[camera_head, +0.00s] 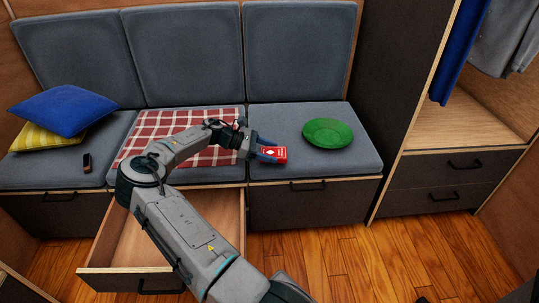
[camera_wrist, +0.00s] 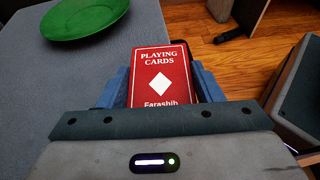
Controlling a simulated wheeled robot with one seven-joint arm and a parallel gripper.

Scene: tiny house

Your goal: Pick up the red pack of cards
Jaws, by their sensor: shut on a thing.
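The red pack of cards (camera_head: 273,154) is at the tip of my gripper (camera_head: 266,152), over the right seat cushion near its front edge. In the wrist view the pack (camera_wrist: 160,78) shows its "PLAYING CARDS" face with a white diamond, and it sits between the two blue fingers of my gripper (camera_wrist: 163,88). The gripper is shut on the pack. The pack's lower end is hidden behind the gripper body. I cannot tell whether the pack still touches the cushion.
A green plate (camera_head: 328,133) lies on the cushion right of the pack. A checked cloth (camera_head: 178,157) lies on the middle seat under my arm. An open drawer (camera_head: 215,225) juts out below. Blue (camera_head: 63,110) and yellow (camera_head: 42,136) pillows and a small dark object (camera_head: 87,162) are at left.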

